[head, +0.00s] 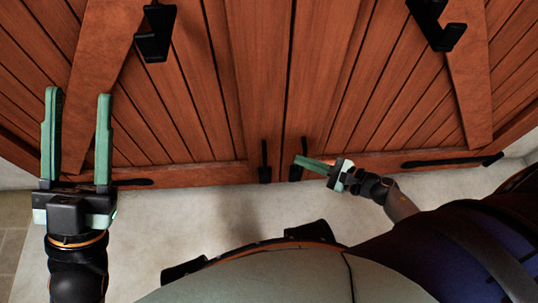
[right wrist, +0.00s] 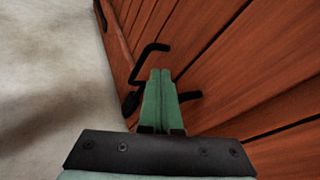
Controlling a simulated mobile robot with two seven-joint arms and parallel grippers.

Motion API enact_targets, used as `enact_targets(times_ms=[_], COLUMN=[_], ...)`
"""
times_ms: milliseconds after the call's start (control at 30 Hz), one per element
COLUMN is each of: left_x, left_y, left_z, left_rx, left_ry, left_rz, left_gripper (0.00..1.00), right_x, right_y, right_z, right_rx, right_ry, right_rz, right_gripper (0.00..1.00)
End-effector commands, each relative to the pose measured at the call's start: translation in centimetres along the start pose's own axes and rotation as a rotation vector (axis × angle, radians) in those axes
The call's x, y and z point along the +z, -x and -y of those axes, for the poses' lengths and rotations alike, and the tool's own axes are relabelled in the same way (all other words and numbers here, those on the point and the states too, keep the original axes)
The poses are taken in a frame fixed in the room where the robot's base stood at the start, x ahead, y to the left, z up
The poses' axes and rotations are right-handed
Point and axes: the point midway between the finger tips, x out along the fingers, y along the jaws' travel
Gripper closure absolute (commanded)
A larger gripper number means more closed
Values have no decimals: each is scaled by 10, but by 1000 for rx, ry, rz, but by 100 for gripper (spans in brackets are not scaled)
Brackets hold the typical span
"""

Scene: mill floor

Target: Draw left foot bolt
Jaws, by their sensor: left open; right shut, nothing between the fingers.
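Two black foot bolts stand at the bottom middle of the wooden double doors, one on each side of the seam. The left foot bolt (head: 265,162) is upright on the left leaf; the right foot bolt (head: 296,173) is partly behind my right gripper (head: 299,160). That gripper is shut and empty, its fingertips pointing left beside the right bolt. In the right wrist view its green fingers (right wrist: 161,72) overlap black bolt hardware (right wrist: 150,48); I cannot tell whether they touch it. My left gripper (head: 79,95) is open and empty at the far left, away from both bolts.
The wooden doors (head: 205,90) fill the upper view. Black hooked brackets stick out at upper left (head: 153,45) and upper right (head: 436,30). Black straps lie low on each leaf, one at the right (head: 440,162). Pale floor (head: 190,215) in front is clear.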

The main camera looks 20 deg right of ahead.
Motion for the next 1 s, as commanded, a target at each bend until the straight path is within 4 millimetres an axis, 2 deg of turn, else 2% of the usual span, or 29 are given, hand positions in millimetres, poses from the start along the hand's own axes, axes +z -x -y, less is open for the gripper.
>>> enact_targets(times_ms=[33,167,267,500,700,833,1000], left_x=[0,-5,-3,5,10,11,11], left_y=[4,4,5,12,15,16,16], left_z=[-3,-3,-4,-8,-11,-12,-12], left_rx=[3,5,6,9,12,12,13], left_ry=[-4,-8,-9,-15,-20,-22,-22], left_rz=[-20,-39,-37,-30,-25,-24,-24], left_gripper=[50,50,50,50,50,50,50], right_x=[-9,-11,-10,-11,-11,-10,-10], right_y=[-2,-6,-16,-61,-90,-99,-102], right_z=[-4,-6,-7,-8,-8,-8,-9], right_rx=[14,31,30,28,28,28,29], right_ry=[42,94,94,92,91,90,89], right_rz=[-2,-1,1,1,-1,-1,-2], right_gripper=[100,100,100,100,100,100,100])
